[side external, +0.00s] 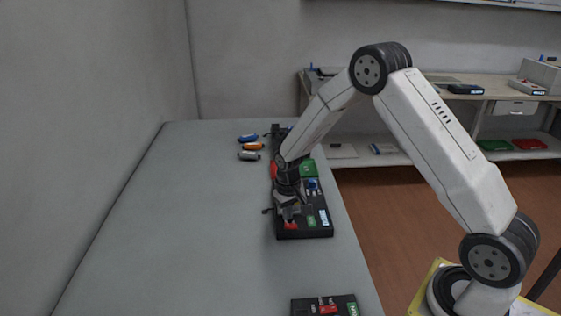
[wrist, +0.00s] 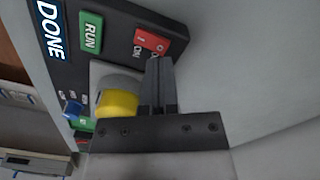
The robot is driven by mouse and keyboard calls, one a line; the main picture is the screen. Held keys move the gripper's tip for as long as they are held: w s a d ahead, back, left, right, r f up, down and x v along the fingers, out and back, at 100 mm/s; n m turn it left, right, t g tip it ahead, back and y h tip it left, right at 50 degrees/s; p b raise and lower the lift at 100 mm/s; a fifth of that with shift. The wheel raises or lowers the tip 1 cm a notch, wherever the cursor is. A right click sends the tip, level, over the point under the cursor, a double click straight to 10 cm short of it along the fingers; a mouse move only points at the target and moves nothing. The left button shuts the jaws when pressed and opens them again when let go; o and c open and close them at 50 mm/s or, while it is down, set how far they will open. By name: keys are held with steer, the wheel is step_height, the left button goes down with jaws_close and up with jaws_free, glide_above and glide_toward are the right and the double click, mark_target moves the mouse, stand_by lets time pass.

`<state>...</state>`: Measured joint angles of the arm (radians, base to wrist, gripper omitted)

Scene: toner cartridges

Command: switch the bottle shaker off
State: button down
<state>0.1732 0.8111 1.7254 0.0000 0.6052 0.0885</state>
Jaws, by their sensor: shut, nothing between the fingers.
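A black unit (side external: 303,234) lies on the grey table below my gripper; I take it to be the bottle shaker. Its face shows in the wrist view (wrist: 120,30) with a red rocker switch (wrist: 152,41) marked ON, a green RUN label (wrist: 91,32) and a blue DONE label (wrist: 50,27). A yellow rounded part (wrist: 117,103) sits beside my fingers. My gripper (side external: 289,213) points down over the switch end of the unit. In the wrist view my gripper (wrist: 158,62) is shut and empty, its tips at the red switch's edge. I cannot tell whether they touch it.
Another black box (side external: 312,308) with a red switch stands at the front edge of the picture. Blue (side external: 247,138), orange (side external: 253,147) and grey (side external: 249,156) cartridges lie farther back. A green block (side external: 308,168) is behind my gripper. The table's left side is clear.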

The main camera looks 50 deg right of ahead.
mark_target(288, 226)
steer(key=shift+f, duration=1.25)
stand_by(1.3)
steer(key=shift+r, duration=0.1)
steer(key=shift+r, duration=3.4)
steer(key=shift+s+a+r, duration=0.2)
steer(key=shift+s+r, duration=0.05)
steer(key=shift+r, duration=0.05)
steer(key=s+a+r+n+t, duration=0.1)
steer(key=s+a+r, duration=0.2)
steer(key=s, duration=0.5)
steer(key=s+a+r+n+t, duration=0.1)
steer(key=s+a+r+n, duration=0.1)
steer(key=s, duration=0.7)
steer(key=a+r, duration=0.1)
steer(key=a, duration=0.1)
steer(key=shift+s+a+r+t, duration=0.25)
steer(key=shift+a+r+t, duration=0.05)
steer(key=shift+a+r, duration=0.1)
